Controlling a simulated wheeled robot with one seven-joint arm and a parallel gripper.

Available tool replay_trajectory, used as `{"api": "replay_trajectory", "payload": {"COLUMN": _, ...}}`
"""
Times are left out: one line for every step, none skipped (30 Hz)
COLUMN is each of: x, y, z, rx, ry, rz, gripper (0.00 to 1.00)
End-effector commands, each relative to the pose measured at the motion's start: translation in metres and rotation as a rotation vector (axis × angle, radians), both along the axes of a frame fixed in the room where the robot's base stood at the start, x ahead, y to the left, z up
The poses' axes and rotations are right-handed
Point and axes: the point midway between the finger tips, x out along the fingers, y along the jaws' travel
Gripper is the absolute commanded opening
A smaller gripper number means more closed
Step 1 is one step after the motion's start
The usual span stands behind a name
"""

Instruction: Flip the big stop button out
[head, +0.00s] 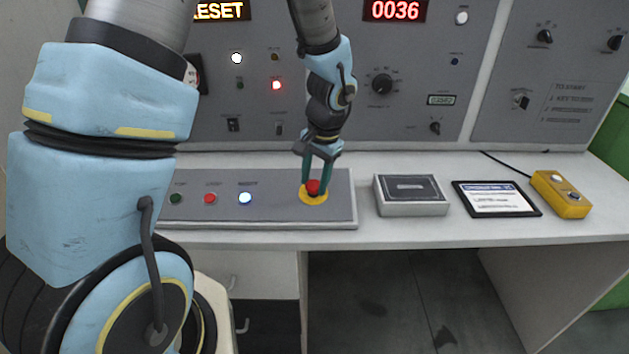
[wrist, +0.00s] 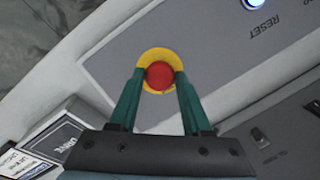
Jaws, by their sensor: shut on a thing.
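The big red stop button (head: 313,186) sits on a yellow round plate (head: 314,199) at the right end of the grey console box (head: 262,205). My gripper (head: 316,183) points down over it, with its two green fingers at the button's sides. In the wrist view the red button (wrist: 159,76) lies between the green fingertips (wrist: 158,82), with the yellow plate around it. The fingers are shut on the button. Whether the button is in or out I cannot tell.
Green, red and lit white RESET (head: 245,198) buttons line the box to the left. A grey box (head: 410,194), a tablet (head: 497,198) and a yellow pendant (head: 561,193) lie to the right. The upright control panel (head: 390,100) stands behind.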

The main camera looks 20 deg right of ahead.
Motion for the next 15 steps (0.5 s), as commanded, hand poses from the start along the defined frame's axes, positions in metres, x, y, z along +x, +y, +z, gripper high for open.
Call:
{"api": "replay_trajectory", "payload": {"x": -0.0005, "y": -0.0006, "z": 0.0023, "rx": 0.000, "ry": -0.001, "rz": -0.001, "gripper": 0.00}}
{"api": "replay_trajectory", "payload": {"x": -0.0004, "y": -0.0005, "z": 0.0019, "rx": -0.001, "ry": 0.000, "rz": -0.001, "gripper": 0.00}}
{"api": "replay_trajectory", "payload": {"x": -0.0003, "y": -0.0006, "z": 0.0020, "rx": 0.000, "ry": -0.001, "rz": -0.001, "gripper": 0.00}}
{"api": "replay_trajectory", "payload": {"x": -0.0003, "y": -0.0006, "z": 0.0021, "rx": 0.000, "ry": -0.001, "rz": -0.001, "gripper": 0.00}}
{"api": "replay_trajectory", "payload": {"x": -0.0003, "y": -0.0007, "z": 0.0022, "rx": 0.000, "ry": -0.001, "rz": -0.001, "gripper": 0.00}}
{"api": "replay_trajectory", "payload": {"x": -0.0003, "y": -0.0007, "z": 0.0024, "rx": 0.000, "ry": -0.001, "rz": -0.001, "gripper": 0.00}}
{"api": "replay_trajectory", "payload": {"x": -0.0002, "y": -0.0006, "z": 0.0025, "rx": 0.000, "ry": -0.001, "rz": -0.001, "gripper": 0.50}}
{"api": "replay_trajectory", "payload": {"x": -0.0002, "y": -0.0006, "z": 0.0025, "rx": 0.000, "ry": -0.001, "rz": -0.001, "gripper": 0.53}}
{"api": "replay_trajectory", "payload": {"x": -0.0002, "y": -0.0006, "z": 0.0025, "rx": 0.000, "ry": -0.001, "rz": -0.001, "gripper": 0.57}}
{"api": "replay_trajectory", "payload": {"x": -0.0002, "y": -0.0006, "z": 0.0024, "rx": 0.000, "ry": -0.001, "rz": -0.001, "gripper": 0.61}}
{"api": "replay_trajectory", "payload": {"x": -0.0002, "y": -0.0006, "z": 0.0023, "rx": 0.000, "ry": -0.001, "rz": -0.001, "gripper": 0.64}}
{"api": "replay_trajectory", "payload": {"x": -0.0002, "y": -0.0005, "z": 0.0022, "rx": 0.000, "ry": -0.001, "rz": -0.001, "gripper": 0.69}}
{"api": "replay_trajectory", "payload": {"x": -0.0002, "y": -0.0005, "z": 0.0022, "rx": 0.000, "ry": -0.001, "rz": -0.001, "gripper": 0.72}}
{"api": "replay_trajectory", "payload": {"x": -0.0003, "y": -0.0004, "z": 0.0021, "rx": 0.001, "ry": -0.001, "rz": -0.001, "gripper": 0.75}}
{"api": "replay_trajectory", "payload": {"x": -0.0002, "y": -0.0004, "z": 0.0020, "rx": 0.001, "ry": -0.001, "rz": -0.001, "gripper": 0.79}}
